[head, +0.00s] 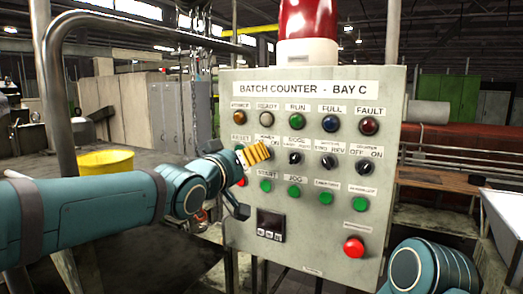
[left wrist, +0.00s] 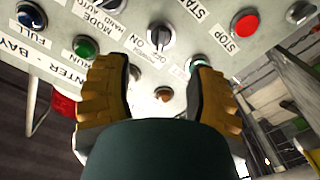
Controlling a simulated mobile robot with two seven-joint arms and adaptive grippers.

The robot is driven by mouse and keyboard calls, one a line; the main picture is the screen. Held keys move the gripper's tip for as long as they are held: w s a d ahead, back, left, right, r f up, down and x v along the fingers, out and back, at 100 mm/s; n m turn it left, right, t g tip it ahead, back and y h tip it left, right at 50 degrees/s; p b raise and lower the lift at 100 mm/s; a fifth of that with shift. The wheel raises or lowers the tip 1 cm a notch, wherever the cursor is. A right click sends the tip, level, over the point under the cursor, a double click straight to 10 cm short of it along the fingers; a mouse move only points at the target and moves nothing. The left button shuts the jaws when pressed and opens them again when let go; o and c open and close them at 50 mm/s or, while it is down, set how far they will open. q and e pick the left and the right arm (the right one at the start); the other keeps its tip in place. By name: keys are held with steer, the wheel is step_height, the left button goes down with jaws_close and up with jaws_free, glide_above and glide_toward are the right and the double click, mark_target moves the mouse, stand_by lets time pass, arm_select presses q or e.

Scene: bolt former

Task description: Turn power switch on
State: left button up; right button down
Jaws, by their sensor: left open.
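The power switch (left wrist: 160,38) is a black rotary knob in a silver ring, with OFF and ON lettering beside it. It sits on the grey control panel (head: 320,240), which is labelled BATCH COUNTER - BAY C. In the left wrist view it shows just beyond the gap between my fingertips, apart from both. In the head view my left gripper (head: 254,154) covers the knob, and part of its label shows above. My left gripper also shows in the left wrist view (left wrist: 156,72), open, with yellow ribbed fingers and nothing between them. My right gripper is out of view.
Nearby are the green reset button (left wrist: 198,62), a red stop button (left wrist: 245,22) and the mode switch (left wrist: 88,14). A row of lamps, including the run lamp (head: 298,118), lies above. A large red mushroom button (head: 354,247) sits lower right. A metal pipe frame (head: 48,90) stands left.

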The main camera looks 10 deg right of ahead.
arm_select(q)
steer(key=p+x, duration=0.1)
steer(key=x, duration=0.6)
steer(key=shift+s, duration=0.1)
jaws_close()
